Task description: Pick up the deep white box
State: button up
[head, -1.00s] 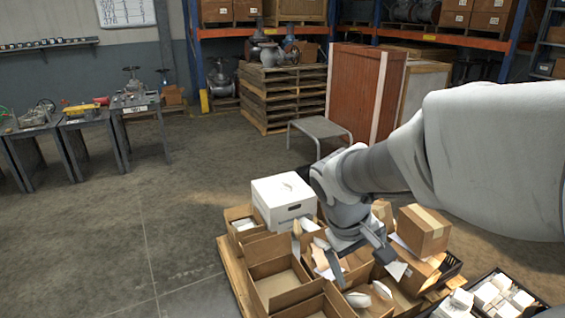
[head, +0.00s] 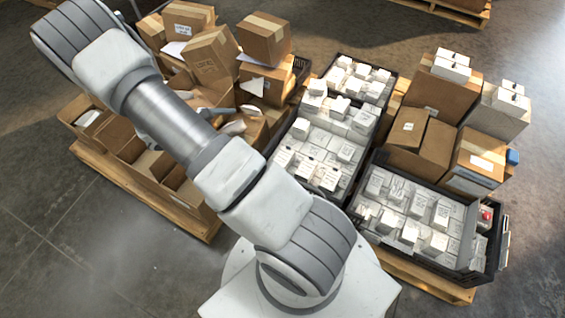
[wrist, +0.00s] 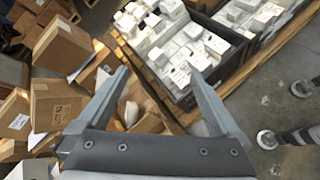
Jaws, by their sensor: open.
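My gripper (wrist: 158,75) shows in the wrist view with its two fingers spread apart and nothing between them. It is above the cartons, close to the edge of the white-item crates. In the head view my arm crosses the left pallet, and I cannot make out the gripper clearly. The white box seen on the left pallet earlier is not visible in the head view now; my arm covers part of that area. Another tall white box (head: 504,122) stands on the right pallet with small white boxes on top. A white surface (wrist: 30,171) shows at the wrist view's lower left; I cannot tell what it is.
Brown cartons (head: 264,38) crowd the left pallet (head: 150,190). Black crates (head: 470,225) of small white boxes stand in the middle and right. More cartons (head: 441,90) stand at the right. The floor (head: 60,250) at the lower left is clear.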

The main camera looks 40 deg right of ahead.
notch_tip(320, 180, down, 15)
jog(key=s+d+n+t+h+b, duration=0.1)
jog(key=d+n+t+h+b, duration=0.15)
jog(key=n, duration=0.25)
jog(key=n+t+b, duration=0.2)
jog(key=n+b, duration=0.1)
jog(key=n, duration=0.3)
send_near(283, 157)
jog(key=shift+y, duration=0.45)
jog(key=d+b, duration=0.3)
jog(key=d, duration=0.1)
jog(key=shift+w+f+b, duration=0.2)
jog(key=shift+f+b, duration=0.1)
jog(key=b+x, duration=0.1)
jog(key=x, duration=0.1)
jog(key=b+x, duration=0.1)
jog(key=x, duration=0.1)
jog(key=shift+w+f+b, duration=0.2)
jog(key=shift+f+b, duration=0.2)
jog(key=shift+f, duration=0.1)
jog(key=shift+w+d, duration=0.15)
jog(key=shift+d, duration=0.25)
jog(key=c, duration=1.2)
jog(key=shift+r, duration=0.15)
jog(key=shift+c, duration=0.2)
